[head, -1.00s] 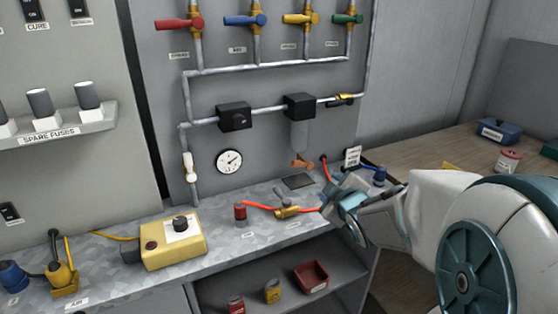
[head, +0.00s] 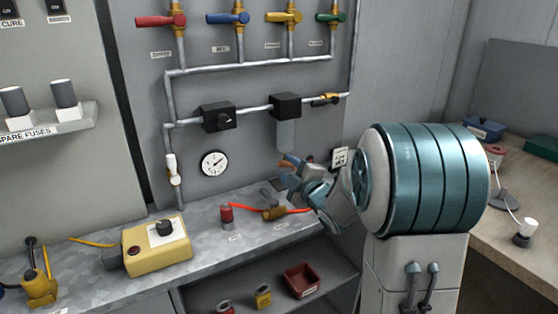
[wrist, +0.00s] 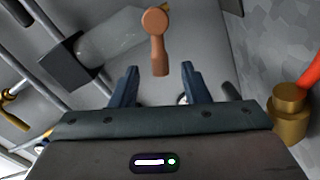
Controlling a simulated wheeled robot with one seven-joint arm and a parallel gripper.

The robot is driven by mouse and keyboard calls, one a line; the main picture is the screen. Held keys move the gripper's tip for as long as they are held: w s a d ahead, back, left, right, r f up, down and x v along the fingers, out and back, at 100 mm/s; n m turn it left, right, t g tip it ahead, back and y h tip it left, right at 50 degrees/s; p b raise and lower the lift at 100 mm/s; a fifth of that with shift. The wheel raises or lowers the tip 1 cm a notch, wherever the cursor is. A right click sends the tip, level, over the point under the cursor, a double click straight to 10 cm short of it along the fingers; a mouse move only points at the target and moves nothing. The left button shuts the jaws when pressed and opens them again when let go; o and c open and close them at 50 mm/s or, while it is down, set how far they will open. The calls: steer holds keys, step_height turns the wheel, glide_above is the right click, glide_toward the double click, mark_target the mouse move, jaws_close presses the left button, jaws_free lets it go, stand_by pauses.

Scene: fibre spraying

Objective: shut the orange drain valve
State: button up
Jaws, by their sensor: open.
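The orange drain valve (wrist: 156,45) shows in the wrist view as a copper-orange lever with a round head, below the clear filter bowl (wrist: 118,42). My gripper (wrist: 160,75) is open, and the lever's lower end lies between its two dark fingertips. I cannot tell whether the fingers touch it. In the head view my gripper (head: 290,170) is just under the filter bowl (head: 285,135) and mostly hides the valve.
A brass fitting with a red-orange hose (head: 273,213) lies on the bench below my gripper; the fitting (wrist: 289,105) is close on the right in the wrist view. A pressure gauge (head: 214,163) and a black regulator (head: 218,117) are on the panel to the left.

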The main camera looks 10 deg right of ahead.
mark_target(283, 166)
steer(key=x, duration=0.5)
steer(key=shift+w+a, duration=0.1)
steer(key=shift+w, duration=0.1)
jaws_close()
steer(key=shift+f, duration=0.15)
